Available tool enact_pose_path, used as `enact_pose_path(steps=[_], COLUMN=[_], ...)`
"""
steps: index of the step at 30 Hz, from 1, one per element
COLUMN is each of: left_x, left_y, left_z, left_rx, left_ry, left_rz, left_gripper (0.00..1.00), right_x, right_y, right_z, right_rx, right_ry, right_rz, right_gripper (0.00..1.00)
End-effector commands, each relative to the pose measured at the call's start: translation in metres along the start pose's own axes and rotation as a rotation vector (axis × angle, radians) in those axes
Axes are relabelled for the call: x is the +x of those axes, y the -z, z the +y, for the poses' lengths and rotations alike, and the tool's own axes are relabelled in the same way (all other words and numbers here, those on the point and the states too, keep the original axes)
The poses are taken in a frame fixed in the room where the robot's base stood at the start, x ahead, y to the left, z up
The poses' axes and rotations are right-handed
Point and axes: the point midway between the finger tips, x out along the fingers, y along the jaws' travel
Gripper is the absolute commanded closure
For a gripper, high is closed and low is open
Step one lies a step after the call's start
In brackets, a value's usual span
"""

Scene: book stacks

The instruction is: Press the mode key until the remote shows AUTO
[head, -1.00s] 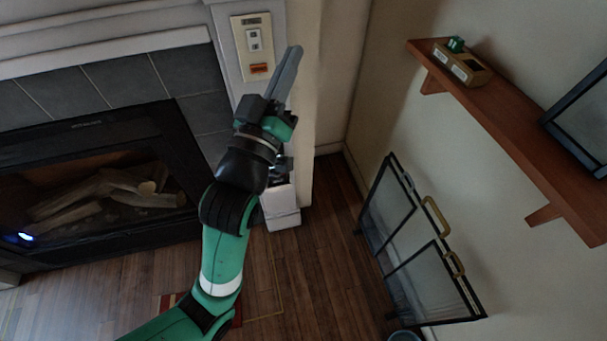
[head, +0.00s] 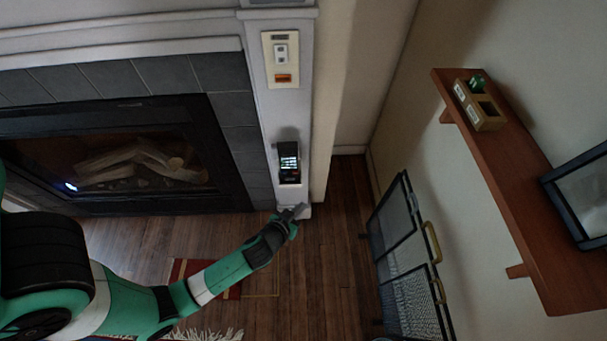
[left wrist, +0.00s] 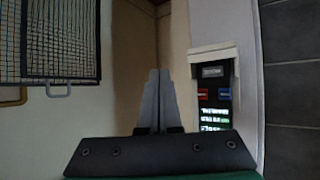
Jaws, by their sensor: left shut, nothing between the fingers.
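The remote (head: 289,160) is a dark upright unit on the white pillar, with a lit screen. In the left wrist view the remote (left wrist: 213,98) is right of the fingers, with a red key, a blue key and lit white and green lines. I cannot read the mode or tell which key is the mode key. My left gripper (head: 298,210) is shut and empty, just below the remote in the head view. In the left wrist view its fingers (left wrist: 159,80) point at the wall beside the remote, apart from it. My right gripper is not in view.
A wall plate (head: 282,60) with a switch and an orange light is above the remote. A fireplace (head: 110,165) stands left. A folding screen (head: 405,260) and a wooden shelf (head: 520,190) with a small box (head: 480,105) are right. Wood floor lies below.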

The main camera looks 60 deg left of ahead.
Motion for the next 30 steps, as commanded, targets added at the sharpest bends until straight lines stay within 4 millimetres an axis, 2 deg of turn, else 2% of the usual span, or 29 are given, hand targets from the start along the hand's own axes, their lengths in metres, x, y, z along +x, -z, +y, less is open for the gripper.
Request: enact_pose_path(steps=[3,5,17,23,30], left_x=[-0.013,-0.016,-0.016,-0.007,0.017], left_y=[-0.018,-0.023,-0.022,-0.014,0.003], left_z=[-0.015,-0.02,-0.023,-0.03,-0.049], left_rx=[0.008,0.009,0.005,0.003,0.001], left_ry=[0.025,0.033,0.039,0.04,0.042], left_rz=[-0.045,-0.056,-0.058,-0.06,-0.058], left_gripper=[1.0,1.0,1.0,1.0,1.0], right_x=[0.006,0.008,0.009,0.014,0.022], right_y=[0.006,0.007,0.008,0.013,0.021], right_z=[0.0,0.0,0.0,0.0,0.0], right_rx=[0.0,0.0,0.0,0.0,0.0], right_ry=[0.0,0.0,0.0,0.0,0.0], right_rz=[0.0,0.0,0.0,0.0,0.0], right_gripper=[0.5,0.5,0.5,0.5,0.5])
